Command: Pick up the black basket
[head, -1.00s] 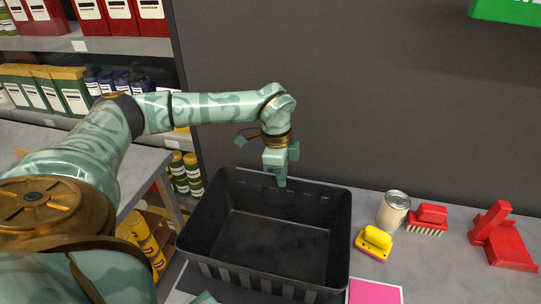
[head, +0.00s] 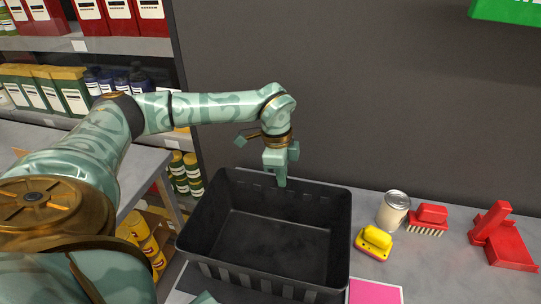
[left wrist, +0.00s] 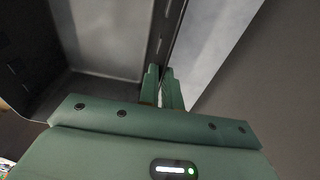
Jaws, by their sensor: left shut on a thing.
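The black basket (head: 268,266) is an empty, open-topped bin with slotted walls at the front of the grey table in the head view. My left gripper (head: 281,181) reaches down to its back rim from above and is shut on that rim. In the left wrist view, the two fingers (left wrist: 163,90) pinch the basket wall (left wrist: 162,35), with the inside of the basket to the left. A small teal piece (head: 205,298) shows at the bottom edge by the basket's front; I cannot tell whether it is my right gripper.
A pink sheet (head: 375,292) lies by the front right corner. A grey wall (head: 350,90) rises behind; stocked shelves (head: 90,45) are left.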

